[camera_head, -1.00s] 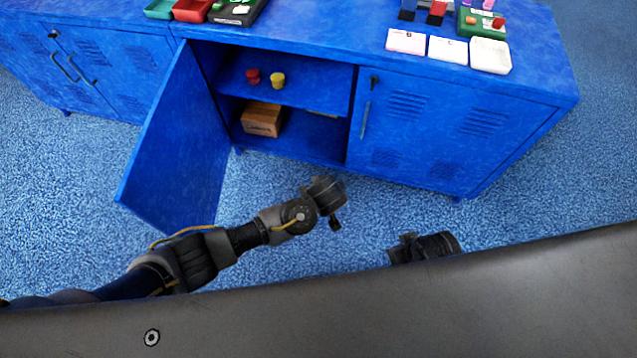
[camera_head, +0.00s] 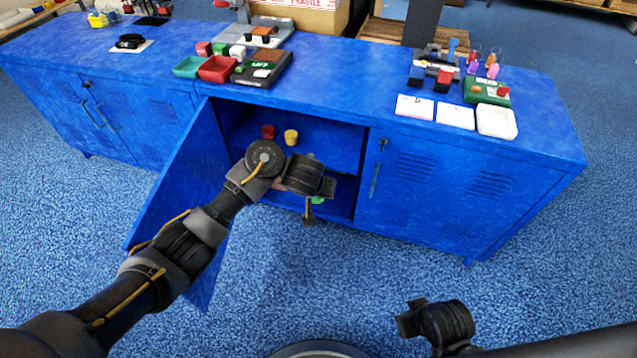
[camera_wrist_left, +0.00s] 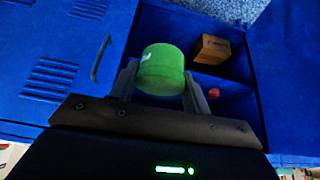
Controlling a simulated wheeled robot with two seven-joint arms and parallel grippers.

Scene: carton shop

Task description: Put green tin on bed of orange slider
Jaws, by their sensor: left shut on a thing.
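My left gripper (camera_head: 311,208) is in front of the open cabinet. It is shut on the green tin (camera_wrist_left: 162,69), which sits between its two fingers in the left wrist view. In the head view only a small green part of the tin (camera_head: 318,200) shows, past my wrist. My right gripper (camera_head: 408,319) is low at the right, over the floor and away from the cabinet; its fingers are not clear. I cannot make out for sure which bench-top device is the orange slider.
The open door (camera_head: 180,220) stands left of my left gripper. A red tin (camera_head: 268,131) and a yellow tin (camera_head: 291,137) are on the cabinet shelf. A brown box (camera_wrist_left: 212,49) is inside. Trays, white cards and small devices stand on the blue top (camera_head: 350,75).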

